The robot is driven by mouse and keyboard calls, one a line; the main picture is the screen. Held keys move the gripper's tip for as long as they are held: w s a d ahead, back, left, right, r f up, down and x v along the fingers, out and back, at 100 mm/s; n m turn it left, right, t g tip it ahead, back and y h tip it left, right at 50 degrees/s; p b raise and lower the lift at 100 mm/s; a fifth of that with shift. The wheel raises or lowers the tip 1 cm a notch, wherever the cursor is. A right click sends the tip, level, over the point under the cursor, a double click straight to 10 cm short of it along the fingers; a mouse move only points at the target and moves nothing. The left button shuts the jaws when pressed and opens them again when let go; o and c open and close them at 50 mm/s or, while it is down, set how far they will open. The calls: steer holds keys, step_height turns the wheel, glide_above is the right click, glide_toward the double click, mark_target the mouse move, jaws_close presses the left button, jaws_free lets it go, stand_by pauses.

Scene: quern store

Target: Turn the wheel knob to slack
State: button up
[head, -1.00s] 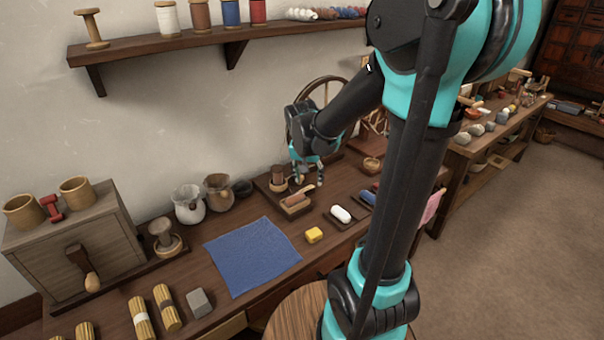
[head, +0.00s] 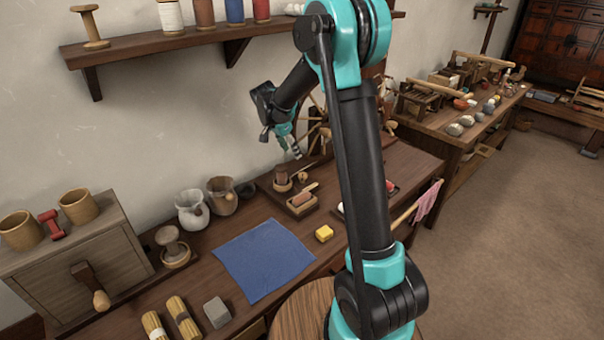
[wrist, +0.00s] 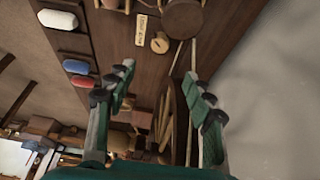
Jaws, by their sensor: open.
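In the wrist view a small round tan knob (wrist: 160,42) with a pointed side sits on dark wood. A pale plate with lettering (wrist: 141,29) is beside it, too small to read. The spinning wheel (head: 314,122) stands behind my arm in the head view, partly hidden. Its rim and spokes (wrist: 172,122) show edge-on between my fingers in the wrist view. My gripper (head: 292,149) is open and empty, above the back of the bench, apart from the knob. In the wrist view its fingertips (wrist: 158,85) lie either side of the line towards the knob.
A brown cylinder (wrist: 183,18) stands close to the knob. White (wrist: 58,19), blue (wrist: 75,67) and red (wrist: 83,82) pieces lie nearby. The wall is close behind; a shelf (head: 160,48) is above.

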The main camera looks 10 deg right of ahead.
mark_target(302, 174)
steer(key=x, duration=1.4)
steer(key=shift+d+f, duration=0.1)
steer(key=shift+f, duration=0.2)
steer(key=c, duration=1.2)
